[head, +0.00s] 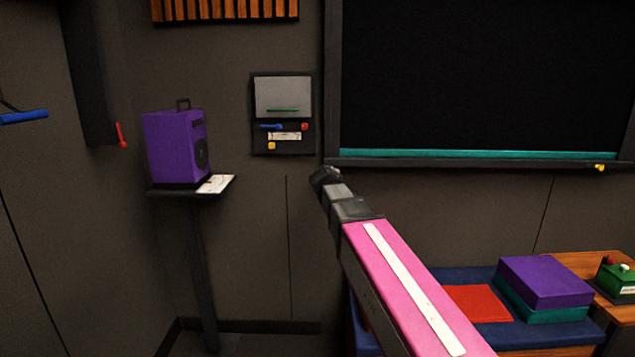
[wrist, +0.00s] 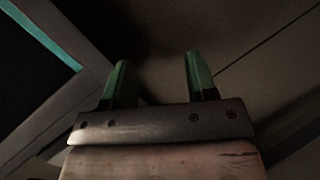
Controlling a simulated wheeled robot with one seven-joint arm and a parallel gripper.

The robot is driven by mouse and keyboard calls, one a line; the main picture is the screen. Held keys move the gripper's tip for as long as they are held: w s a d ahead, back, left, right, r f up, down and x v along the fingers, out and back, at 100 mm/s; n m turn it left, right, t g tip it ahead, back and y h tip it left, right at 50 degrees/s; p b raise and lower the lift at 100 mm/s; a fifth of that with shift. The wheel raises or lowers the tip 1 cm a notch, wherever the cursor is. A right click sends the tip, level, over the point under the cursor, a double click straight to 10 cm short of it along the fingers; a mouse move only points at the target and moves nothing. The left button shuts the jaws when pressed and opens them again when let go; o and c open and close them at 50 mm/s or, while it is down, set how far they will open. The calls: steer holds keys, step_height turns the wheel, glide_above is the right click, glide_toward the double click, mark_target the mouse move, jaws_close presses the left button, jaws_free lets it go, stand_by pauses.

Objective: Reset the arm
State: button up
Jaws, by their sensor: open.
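My gripper shows in the wrist view (wrist: 155,82) with two green fingers set well apart and nothing between them. Dark wall surface lies beyond the fingers, with a grey frame edge and a teal strip at the upper left. In the head view my pink arm reaches forward from the lower right. The fingers cannot be made out in that view.
A purple speaker (head: 172,148) stands on a narrow stand (head: 160,191) at the left. A large black board (head: 480,75) with a teal strip hangs on the right. Purple and teal boxes (head: 545,282) and a red flat item (head: 478,303) lie on a blue surface at the lower right.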

steer(key=s+d+f+m+g, duration=0.2)
steer(key=s+d+f, duration=0.15)
steer(key=f, duration=0.35)
steer(key=s+d+f+m+g, duration=0.2)
steer(key=s+d+f, duration=0.15)
steer(key=f, duration=0.35)
steer(key=s+d+f+m+g+y, duration=0.1)
steer(key=s+d+f+m+g, duration=0.2)
steer(key=s+f, duration=0.8)
steer(key=s+d+f+m+g+y, duration=0.1)
steer(key=s+d+f+m+g, duration=0.3)
steer(key=s+f, duration=0.6)
steer(key=shift+s+d+f+m+g+y, duration=0.35)
steer(key=shift+s+m+g, duration=0.3)
steer(key=shift+g, duration=0.55)
